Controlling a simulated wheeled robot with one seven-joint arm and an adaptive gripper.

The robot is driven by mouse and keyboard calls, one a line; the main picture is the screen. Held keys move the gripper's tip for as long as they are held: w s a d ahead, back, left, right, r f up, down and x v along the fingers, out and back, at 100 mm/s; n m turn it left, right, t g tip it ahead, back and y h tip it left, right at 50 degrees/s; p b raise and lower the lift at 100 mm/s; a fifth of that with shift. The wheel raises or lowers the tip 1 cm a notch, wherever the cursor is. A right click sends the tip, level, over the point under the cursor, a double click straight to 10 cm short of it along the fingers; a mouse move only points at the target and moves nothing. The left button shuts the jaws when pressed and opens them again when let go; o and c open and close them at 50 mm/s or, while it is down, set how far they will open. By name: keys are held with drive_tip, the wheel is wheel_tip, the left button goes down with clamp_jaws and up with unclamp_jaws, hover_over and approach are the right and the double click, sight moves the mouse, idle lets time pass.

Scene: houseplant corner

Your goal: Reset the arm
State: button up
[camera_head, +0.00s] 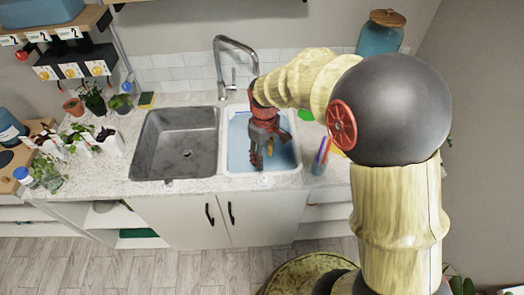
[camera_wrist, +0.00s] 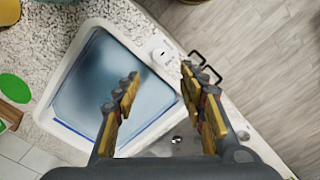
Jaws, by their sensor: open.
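My gripper (camera_head: 262,145) is open and empty. In the head view it hangs over the right sink basin (camera_head: 236,163), which holds bluish water, with its fingers pointing down. The wrist view also shows my gripper (camera_wrist: 160,100) with its two yellow and dark fingers spread apart and nothing between them. In that view the water-filled basin (camera_wrist: 88,85) lies below and to the left, and the counter's front edge runs under the right finger. My arm reaches in from the right in the head view and hides part of the counter.
The left basin (camera_head: 175,145) looks empty. The faucet (camera_head: 222,60) rises behind the sinks, close to my gripper. Potted plants (camera_head: 95,100) crowd the left of the counter. A blue container (camera_head: 321,156) stands right of the sink; a blue jar (camera_head: 380,36) is at the back right.

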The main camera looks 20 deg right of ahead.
idle(0.3)
drive_tip(key=s+r+m+t+b, duration=0.3)
drive_tip(key=s+r+m+t, duration=0.2)
drive_tip(key=s+r, duration=1.2)
drive_tip(key=shift+s+d+m+t, duration=0.25)
drive_tip(key=shift+s+m, duration=0.35)
drive_tip(key=shift+s, duration=1.05)
